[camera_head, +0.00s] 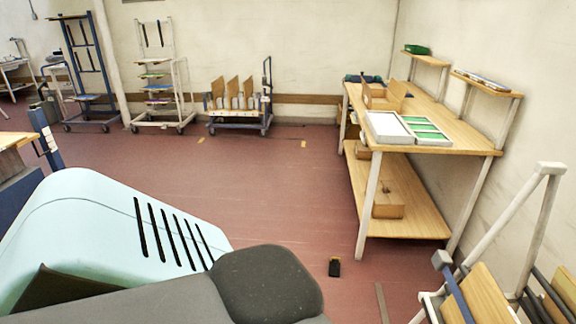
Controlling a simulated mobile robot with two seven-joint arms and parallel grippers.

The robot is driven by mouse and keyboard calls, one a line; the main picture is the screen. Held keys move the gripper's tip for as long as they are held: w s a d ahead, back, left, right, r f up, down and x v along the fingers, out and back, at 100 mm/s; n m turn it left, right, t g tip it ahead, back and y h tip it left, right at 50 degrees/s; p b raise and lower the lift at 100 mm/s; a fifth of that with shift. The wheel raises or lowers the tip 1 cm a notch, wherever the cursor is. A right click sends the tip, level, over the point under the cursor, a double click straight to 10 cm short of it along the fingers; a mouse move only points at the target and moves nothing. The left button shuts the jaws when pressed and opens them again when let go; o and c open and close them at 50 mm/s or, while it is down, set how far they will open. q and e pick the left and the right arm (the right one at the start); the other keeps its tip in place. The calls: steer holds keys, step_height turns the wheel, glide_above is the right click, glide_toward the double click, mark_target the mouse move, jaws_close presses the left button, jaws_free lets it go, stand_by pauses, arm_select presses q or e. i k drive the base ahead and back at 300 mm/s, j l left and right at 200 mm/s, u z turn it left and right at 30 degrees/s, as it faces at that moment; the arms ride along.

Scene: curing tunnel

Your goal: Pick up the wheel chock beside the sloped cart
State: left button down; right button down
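A small black block with a yellowish top, which looks like the wheel chock (334,268), sits on the red floor right of centre, low in the head view. A cart with a sloping white frame (538,215) and tilted wooden panels stands at the lower right, cut off by the picture edge. It looks like the sloped cart.
A wooden workbench (462,127) with a lower shelf stands at the right, behind the block. A flat strip (381,303) lies on the floor right of the block. Tall racks (155,75) and a low cart (237,113) line the back wall. The middle floor is clear.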

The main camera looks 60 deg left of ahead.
mark_target(334, 268)
steer(key=u, duration=1.45)
steer(key=i+z, duration=0.15)
steer(key=z, duration=0.25)
steer(key=i+j+z, duration=0.1)
steer(key=z, duration=0.25)
steer(key=i+j+z, duration=0.1)
steer(key=z, duration=0.3)
steer(key=i+j+z, duration=0.15)
steer(key=j, duration=0.15)
steer(key=j+z, duration=0.15)
steer(key=j, duration=0.15)
steer(key=i+j+z, duration=0.15)
steer(key=j, duration=0.2)
steer(key=i+j+z, duration=0.1)
steer(key=j, duration=0.35)
steer(key=i+j+z, duration=0.15)
steer(key=j, duration=0.3)
steer(key=i+j, duration=0.1)
steer(key=j, duration=0.5)
steer(key=i+j, duration=0.1)
steer(key=j, duration=1.15)
steer(key=i+z, duration=0.05)
steer(key=i, duration=0.05)
